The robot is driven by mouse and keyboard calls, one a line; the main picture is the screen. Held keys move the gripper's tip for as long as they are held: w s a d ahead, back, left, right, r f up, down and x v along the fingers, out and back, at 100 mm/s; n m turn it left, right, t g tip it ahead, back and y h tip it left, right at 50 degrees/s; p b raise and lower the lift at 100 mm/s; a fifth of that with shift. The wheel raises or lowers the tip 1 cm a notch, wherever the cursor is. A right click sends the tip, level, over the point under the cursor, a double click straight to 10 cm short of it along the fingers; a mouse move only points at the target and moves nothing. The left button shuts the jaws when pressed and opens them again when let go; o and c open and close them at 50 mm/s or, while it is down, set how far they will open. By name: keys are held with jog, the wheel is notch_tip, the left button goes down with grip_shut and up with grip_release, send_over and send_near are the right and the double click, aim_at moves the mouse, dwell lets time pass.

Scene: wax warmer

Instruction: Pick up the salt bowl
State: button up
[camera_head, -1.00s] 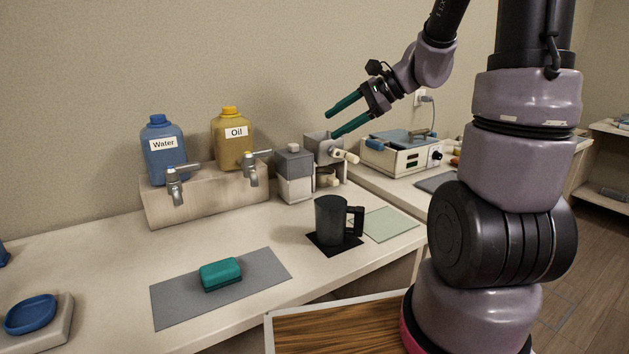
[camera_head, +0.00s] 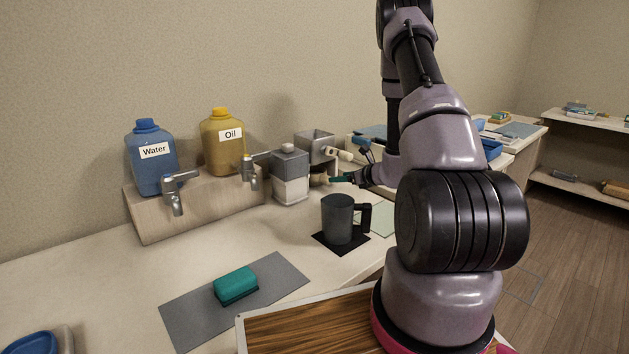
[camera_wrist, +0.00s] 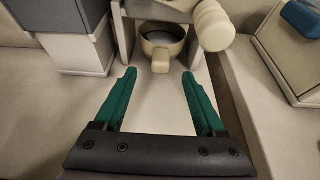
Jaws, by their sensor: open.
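In the head view my gripper (camera_head: 342,180) is partly hidden by my arm.
The mill's beige crank knob (camera_wrist: 213,26) juts out above, right of the bowl. A grey and white box (camera_head: 291,175) stands close on the left. A dark mug (camera_head: 338,218) stands in front. The wax warmer (camera_wrist: 297,50) lies to the right.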

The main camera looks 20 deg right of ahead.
aim_at(318, 178)
jog(key=x, duration=0.7)
jog(key=shift+w+f, duration=0.2)
jog(key=shift+w, duration=0.15)
grip_shut()
dwell(1.1)
